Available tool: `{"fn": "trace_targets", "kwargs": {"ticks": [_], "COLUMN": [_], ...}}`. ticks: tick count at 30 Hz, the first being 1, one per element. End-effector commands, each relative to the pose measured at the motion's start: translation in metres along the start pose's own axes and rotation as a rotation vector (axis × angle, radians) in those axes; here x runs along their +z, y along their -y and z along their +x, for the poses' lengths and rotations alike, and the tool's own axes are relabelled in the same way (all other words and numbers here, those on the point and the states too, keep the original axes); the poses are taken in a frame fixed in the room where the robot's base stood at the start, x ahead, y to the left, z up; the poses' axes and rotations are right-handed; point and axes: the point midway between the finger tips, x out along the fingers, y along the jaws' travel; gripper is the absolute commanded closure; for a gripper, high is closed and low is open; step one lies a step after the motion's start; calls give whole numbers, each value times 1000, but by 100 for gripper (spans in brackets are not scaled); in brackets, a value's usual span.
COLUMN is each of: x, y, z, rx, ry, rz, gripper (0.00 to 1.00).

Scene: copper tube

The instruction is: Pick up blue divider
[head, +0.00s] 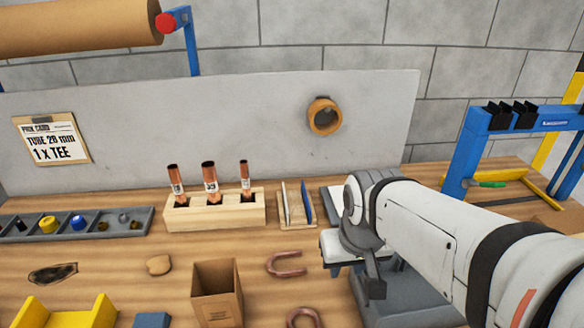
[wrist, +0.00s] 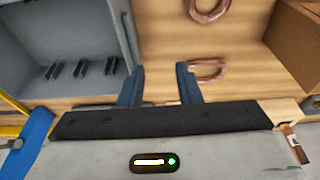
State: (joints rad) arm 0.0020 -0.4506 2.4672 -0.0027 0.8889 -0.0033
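The blue divider (head: 306,202) stands upright, leaning slightly, in a small slotted wooden rack (head: 298,224) at the back of the bench in the head view. A white divider (head: 286,204) stands beside it on the left. My gripper (wrist: 160,86) is open in the wrist view, its two blue fingers apart with only bare bench between them. In the head view my gripper is partly hidden by my arm, to the right and in front of the rack. I cannot make out the blue divider in the wrist view.
A wooden block (head: 212,214) with several copper tubes stands left of the rack. Copper U-bends (head: 286,266) and an open cardboard box (head: 217,294) lie in front. A grey parts tray (head: 75,222) is at left. A blue frame (head: 466,150) stands at right.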

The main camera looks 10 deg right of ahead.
Motion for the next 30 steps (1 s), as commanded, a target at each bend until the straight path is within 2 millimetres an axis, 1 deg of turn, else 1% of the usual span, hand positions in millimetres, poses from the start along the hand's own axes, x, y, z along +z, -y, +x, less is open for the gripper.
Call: {"fn": "trace_targets", "kwargs": {"ticks": [1,2,5,6,8,9,11,12,15,18,21,24,27,30], "x": [-15,-24,-64,-82,-108,-126,-152,-168,-206,-236,-258,-272,-280,-282], "y": [15,19,20,20,19,19,18,18,18,17,17,17,17,17], "z": [-2,-2,-1,1,6,10,17,23,40,57,72,82,90,98], "rx": [0,1,1,1,0,0,0,-1,-1,-1,-2,-2,-2,-2], "ry": [1,-1,-7,-11,-16,-20,-25,-30,-39,-47,-54,-59,-62,-62], "rz": [4,4,3,3,4,5,6,5,5,5,6,6,6,5], "gripper": [69,69,69,69,69,69,69,69,69,69,69,69,69,69]}}
